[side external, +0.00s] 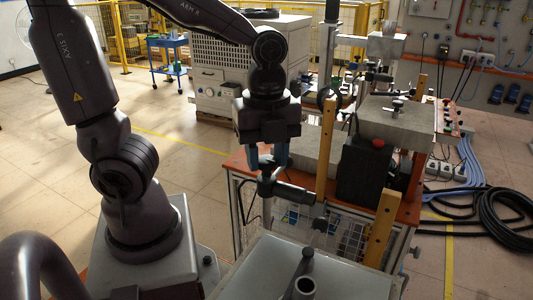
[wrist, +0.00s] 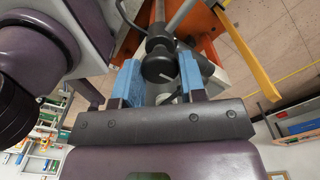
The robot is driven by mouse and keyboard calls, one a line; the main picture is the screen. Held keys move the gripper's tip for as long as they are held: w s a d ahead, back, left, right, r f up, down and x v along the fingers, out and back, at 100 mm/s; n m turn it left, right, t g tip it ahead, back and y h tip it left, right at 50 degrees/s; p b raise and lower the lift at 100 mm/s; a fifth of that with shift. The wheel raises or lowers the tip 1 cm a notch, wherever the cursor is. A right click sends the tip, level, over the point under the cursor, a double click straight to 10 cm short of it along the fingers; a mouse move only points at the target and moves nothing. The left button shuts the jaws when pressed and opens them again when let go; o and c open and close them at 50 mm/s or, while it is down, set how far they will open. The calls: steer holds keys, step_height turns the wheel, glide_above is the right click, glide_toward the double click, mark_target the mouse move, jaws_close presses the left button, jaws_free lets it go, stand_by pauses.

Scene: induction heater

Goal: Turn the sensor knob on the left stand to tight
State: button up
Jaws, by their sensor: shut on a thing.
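My gripper (side external: 267,160) points down in the side view, with its two blue fingers over the left end of a black sensor arm (side external: 290,191). In the wrist view the fingers stand on either side of a round black knob (wrist: 159,66), and my gripper is shut on it. The knob's turn angle and how tight it is cannot be read. A rod and black clamp parts of the stand (wrist: 160,28) show behind the knob. In the side view the fingers partly hide the knob.
A table with orange edges (side external: 409,212) carries a black box with a red button (side external: 377,143) and upright wooden bars (side external: 326,148). A grey box with a pipe (side external: 305,286) stands in front. Black cables (side external: 500,220) lie on the floor at right.

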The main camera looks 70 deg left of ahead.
mark_target(267, 159)
steer(key=o, duration=0.9)
step_height(267, 159, up, 13)
steer(key=shift+r, duration=0.1)
stand_by(0.3)
